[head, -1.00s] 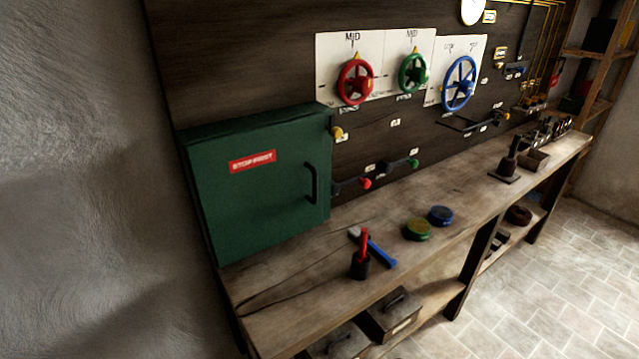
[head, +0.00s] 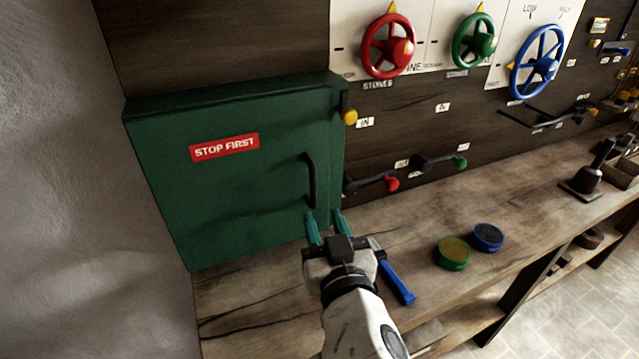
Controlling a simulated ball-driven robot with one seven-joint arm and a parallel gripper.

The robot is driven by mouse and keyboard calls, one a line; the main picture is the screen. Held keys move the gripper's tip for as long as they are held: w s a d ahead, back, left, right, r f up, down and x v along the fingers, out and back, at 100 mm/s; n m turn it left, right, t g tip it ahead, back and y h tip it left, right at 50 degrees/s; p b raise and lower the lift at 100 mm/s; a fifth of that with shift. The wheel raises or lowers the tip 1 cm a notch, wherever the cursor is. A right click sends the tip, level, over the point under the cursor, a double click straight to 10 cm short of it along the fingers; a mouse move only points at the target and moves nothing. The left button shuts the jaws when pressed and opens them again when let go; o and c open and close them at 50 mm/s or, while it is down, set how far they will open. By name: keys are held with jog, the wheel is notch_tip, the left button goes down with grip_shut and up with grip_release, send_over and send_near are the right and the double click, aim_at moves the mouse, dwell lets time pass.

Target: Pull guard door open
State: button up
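The green guard door (head: 235,195) with its red "STOP FIRST" label (head: 225,147) stands shut on the wall box at the left. Its black upright handle (head: 311,180) is near the door's right edge. My gripper (head: 324,217) is open, its two teal fingers pointing up, just below the handle in the picture. Nothing is between the fingers, and I cannot tell how far in front of the door they are. A yellow knob (head: 349,116) sits by the box's upper right edge.
Red (head: 393,184) and green-tipped levers (head: 459,162) stick out right of the box. A blue-handled tool (head: 397,283) lies beside my gripper. Green (head: 453,253) and blue round tins (head: 487,237) stand on the wooden bench (head: 420,222). Red, green and blue handwheels (head: 537,62) hang above.

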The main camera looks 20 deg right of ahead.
aim_at(314, 191)
jog(key=w, duration=0.3)
jog(key=w+d+p, duration=0.1)
jog(key=w, duration=0.2)
jog(key=w+d, duration=0.1)
jog(key=w, duration=0.2)
jog(key=shift+w+p, duration=0.35)
jog(key=shift+p, duration=0.05)
grip_shut()
